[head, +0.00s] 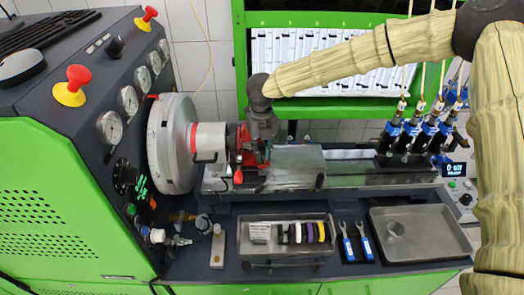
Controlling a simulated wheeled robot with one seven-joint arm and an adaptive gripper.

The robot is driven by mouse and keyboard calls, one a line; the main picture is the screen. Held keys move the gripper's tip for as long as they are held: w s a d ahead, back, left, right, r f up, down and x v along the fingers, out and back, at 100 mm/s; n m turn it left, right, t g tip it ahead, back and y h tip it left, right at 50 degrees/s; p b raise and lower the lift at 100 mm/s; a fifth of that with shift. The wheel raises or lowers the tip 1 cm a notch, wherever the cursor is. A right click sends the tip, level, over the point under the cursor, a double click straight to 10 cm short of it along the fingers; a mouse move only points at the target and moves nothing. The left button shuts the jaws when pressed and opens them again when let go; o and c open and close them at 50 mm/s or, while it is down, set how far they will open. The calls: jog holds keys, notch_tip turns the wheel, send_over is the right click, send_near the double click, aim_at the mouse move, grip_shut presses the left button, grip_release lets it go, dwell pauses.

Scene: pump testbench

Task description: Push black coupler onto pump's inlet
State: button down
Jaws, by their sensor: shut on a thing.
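My gripper (258,150) points down over the left end of the bench bed, just right of the silver-and-red cylinder at the big disc. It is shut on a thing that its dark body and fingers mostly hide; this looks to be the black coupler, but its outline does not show. Red parts (243,148) show right at the fingers, probably on the pump, whose inlet I cannot make out. Whether coupler and inlet touch is hidden.
A large grey disc (170,143) stands left of my gripper. Injectors on hoses (408,135) stand at the right. In front lie a parts tray (287,249), two blue-handled wrenches (357,242) and a metal tray (425,250). Brass fittings (180,218) sit at the front left.

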jog(key=shift+f, duration=0.5)
dwell(0.3)
jog(key=c, duration=0.9)
grip_release()
jog(key=shift+r, duration=0.15)
jog(key=shift+r, duration=3.6)
